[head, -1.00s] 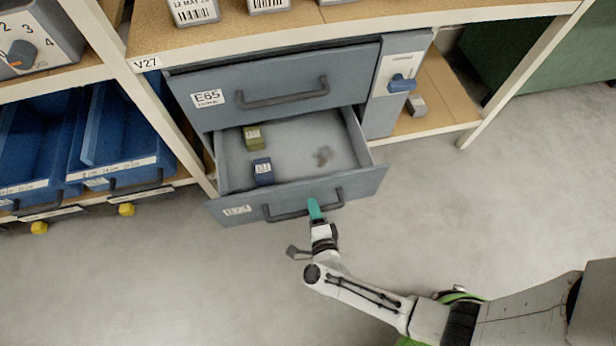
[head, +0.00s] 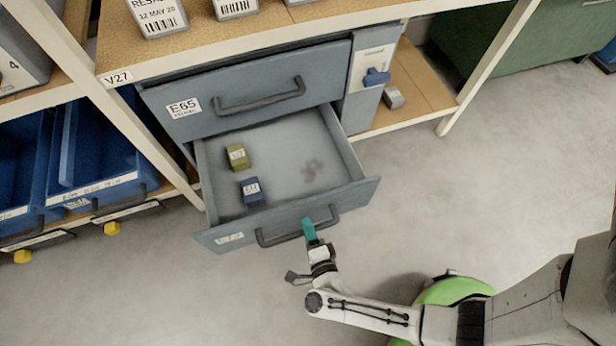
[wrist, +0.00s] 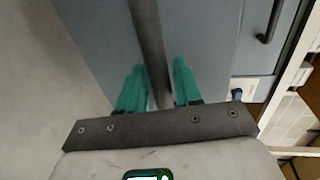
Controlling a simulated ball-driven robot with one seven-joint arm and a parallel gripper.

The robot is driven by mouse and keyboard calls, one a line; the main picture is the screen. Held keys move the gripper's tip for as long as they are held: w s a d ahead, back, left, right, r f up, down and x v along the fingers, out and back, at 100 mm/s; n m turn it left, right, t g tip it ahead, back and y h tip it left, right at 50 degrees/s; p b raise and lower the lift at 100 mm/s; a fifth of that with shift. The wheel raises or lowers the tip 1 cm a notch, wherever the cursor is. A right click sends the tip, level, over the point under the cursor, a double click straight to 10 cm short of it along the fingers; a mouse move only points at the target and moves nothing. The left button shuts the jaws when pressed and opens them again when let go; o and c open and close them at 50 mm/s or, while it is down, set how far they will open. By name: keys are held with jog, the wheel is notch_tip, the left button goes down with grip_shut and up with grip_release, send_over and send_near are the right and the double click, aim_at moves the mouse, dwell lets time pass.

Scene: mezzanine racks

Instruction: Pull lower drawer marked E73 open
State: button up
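The lower drawer (head: 280,220) stands pulled well out below the upper drawer, which is marked E65 (head: 240,95) and closed. The lower drawer's front label (head: 230,238) is too small to read. Its dark bar handle (head: 270,239) crosses the front. My gripper (head: 310,230) is at the handle's right part in the head view. In the wrist view its teal fingers (wrist: 160,85) lie on both sides of the handle bar (wrist: 148,40), close against it. Inside the drawer are an olive block (head: 238,157), a blue block (head: 252,191) and a dark smudge.
A narrow panel with a blue knob (head: 376,77) is right of the drawers. A small grey block (head: 394,98) lies on the shelf beside it. Blue bins (head: 95,155) fill the left rack. A rack post (head: 490,65) stands at right. The floor in front is clear.

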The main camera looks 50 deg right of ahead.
jog(key=shift+o, duration=0.7)
jog(key=v, duration=1)
jog(key=shift+s+a+p, duration=0.2)
jog(key=shift+s+p, duration=0.1)
jog(key=shift+s, duration=0.05)
